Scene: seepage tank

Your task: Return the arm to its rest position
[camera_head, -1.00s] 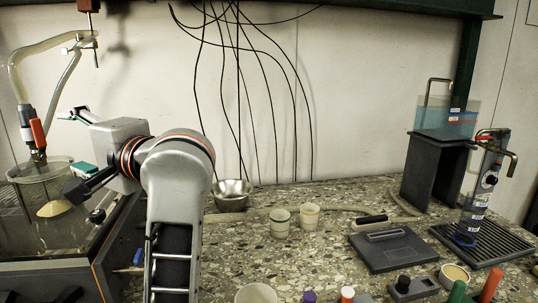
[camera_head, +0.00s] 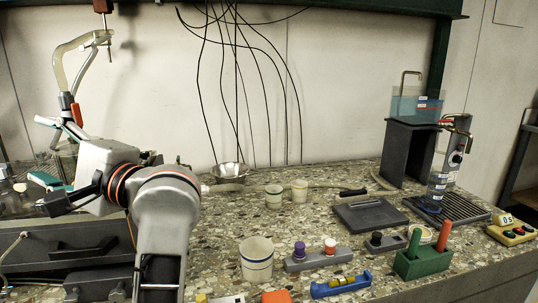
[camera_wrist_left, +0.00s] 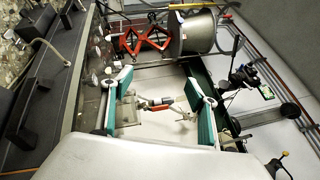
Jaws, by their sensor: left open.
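My left gripper (camera_head: 46,150) is at the left of the head view, its arm rising from the bottom. Its two fingers with teal pads stand wide apart with nothing between them. In the left wrist view the two pads (camera_wrist_left: 160,102) are also well apart and empty. The gripper is over the dark-framed tank (camera_head: 65,255) at the left edge, and my arm hides part of it. A clear bent hose (camera_head: 75,62) hangs behind the gripper; I cannot tell whether they touch. My right gripper is not in view.
A green holder (camera_head: 422,262) with upright handles and a blue tray (camera_head: 340,286) are at the front. A blue-water tank (camera_head: 412,104) on a dark stand is at right.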

